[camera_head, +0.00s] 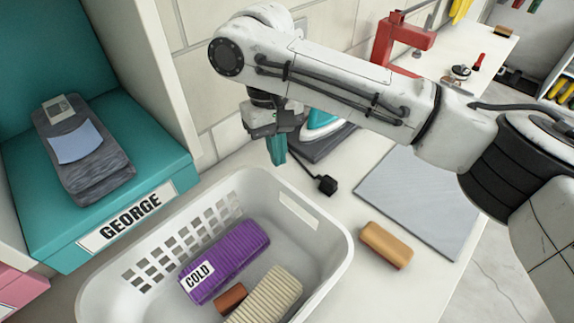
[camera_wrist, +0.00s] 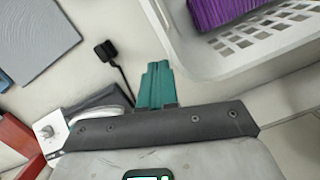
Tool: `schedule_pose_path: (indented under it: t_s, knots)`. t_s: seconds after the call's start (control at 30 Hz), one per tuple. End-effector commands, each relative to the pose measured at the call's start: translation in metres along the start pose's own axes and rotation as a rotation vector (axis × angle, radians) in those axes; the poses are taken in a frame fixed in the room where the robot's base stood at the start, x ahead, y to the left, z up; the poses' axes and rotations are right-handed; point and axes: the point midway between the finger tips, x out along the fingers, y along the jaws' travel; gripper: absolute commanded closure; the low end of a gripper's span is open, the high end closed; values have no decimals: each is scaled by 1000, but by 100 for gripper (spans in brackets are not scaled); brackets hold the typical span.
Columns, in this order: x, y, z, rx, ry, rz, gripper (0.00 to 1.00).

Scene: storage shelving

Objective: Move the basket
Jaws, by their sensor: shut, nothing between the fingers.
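The basket (camera_head: 318,228) is a white plastic laundry basket with square holes in its sides. It stands upright at the lower middle of the head view, and its rim and side also show in the wrist view (camera_wrist: 190,62). Inside lie a purple folded cloth (camera_head: 232,258) with a COLD label, a cream ribbed cloth (camera_head: 268,298) and a small brown item (camera_head: 230,299). My gripper (camera_head: 277,158) has teal fingers, shut and empty. It hangs just beyond the basket's far rim, apart from it; the fingers also show in the wrist view (camera_wrist: 155,85).
A teal shelf (camera_head: 180,165) labelled GEORGE holds folded grey clothes at left. On the white table (camera_head: 390,300) are a grey board (camera_head: 420,200), a tan block (camera_head: 386,245), an iron (camera_head: 320,125) and a black plug (camera_head: 327,185). A red stand (camera_head: 390,45) is farther back.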

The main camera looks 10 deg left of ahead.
Motion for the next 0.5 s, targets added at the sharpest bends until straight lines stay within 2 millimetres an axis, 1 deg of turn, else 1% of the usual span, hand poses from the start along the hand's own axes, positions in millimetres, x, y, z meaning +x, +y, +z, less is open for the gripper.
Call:
schedule_pose_path:
  t_s: [0.1,0.3,0.5]
  knots:
    - [1,1,17,-1,0,1,100]
    - [5,1,41,-1,1,1,100]
    - [19,0,37,1,-1,-2,100]
